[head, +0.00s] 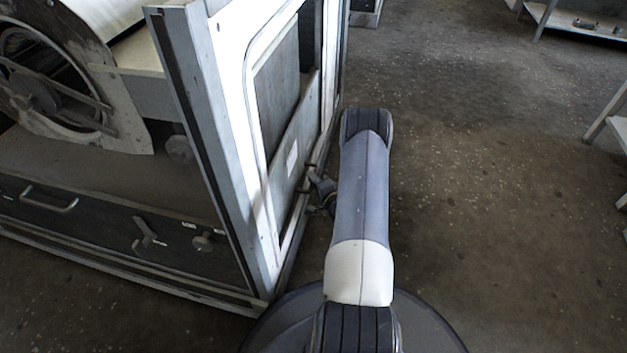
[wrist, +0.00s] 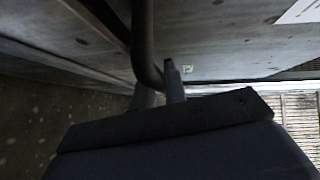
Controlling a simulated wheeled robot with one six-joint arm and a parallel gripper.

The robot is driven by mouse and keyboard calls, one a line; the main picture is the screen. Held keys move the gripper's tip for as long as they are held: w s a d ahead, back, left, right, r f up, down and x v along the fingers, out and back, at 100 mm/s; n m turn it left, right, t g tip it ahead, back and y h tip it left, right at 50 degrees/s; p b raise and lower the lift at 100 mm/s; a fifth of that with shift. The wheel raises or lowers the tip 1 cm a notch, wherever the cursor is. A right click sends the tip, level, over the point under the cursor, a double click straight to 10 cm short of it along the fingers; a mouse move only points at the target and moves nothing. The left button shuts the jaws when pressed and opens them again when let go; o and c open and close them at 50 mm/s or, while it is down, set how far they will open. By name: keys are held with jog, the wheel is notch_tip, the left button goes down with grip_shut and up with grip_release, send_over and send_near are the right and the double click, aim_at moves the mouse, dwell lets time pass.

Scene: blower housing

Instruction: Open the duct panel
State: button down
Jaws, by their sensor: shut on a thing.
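The duct panel (head: 292,158) is a grey sheet with a small white label, set in the pale frame on the right side of the housing in the head view. Its bare grey face fills the upper part of the wrist view (wrist: 225,35). A dark bent bar handle (wrist: 143,45) stands off the panel in the wrist view. My gripper (wrist: 160,95) is shut on the handle, with its fingers at the bar's bend. In the head view my gripper (head: 318,190) is small, close to the panel and partly hidden by my arm.
The housing (head: 185,120) stands at left, with a round blower opening (head: 45,80). A drawer-like front (head: 100,225) below has a handle and knobs. Shelving (head: 575,22) stands at the far right. The floor (head: 480,160) to the right of my arm is clear.

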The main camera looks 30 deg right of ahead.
dwell(0.4)
notch_tip(320, 180, up, 28)
jog(key=p, duration=1.5)
jog(key=shift+f+p, duration=0.25)
jog(key=shift+p, duration=0.05)
jog(key=c, duration=1.5)
grip_release()
jog(key=shift+o, duration=0.2)
jog(key=s+r+p, duration=0.1)
jog(key=s, duration=0.9)
jog(key=shift+s+a+r+p, duration=0.2)
jog(key=shift+s+a+p, duration=0.15)
jog(key=shift+s+a, duration=0.05)
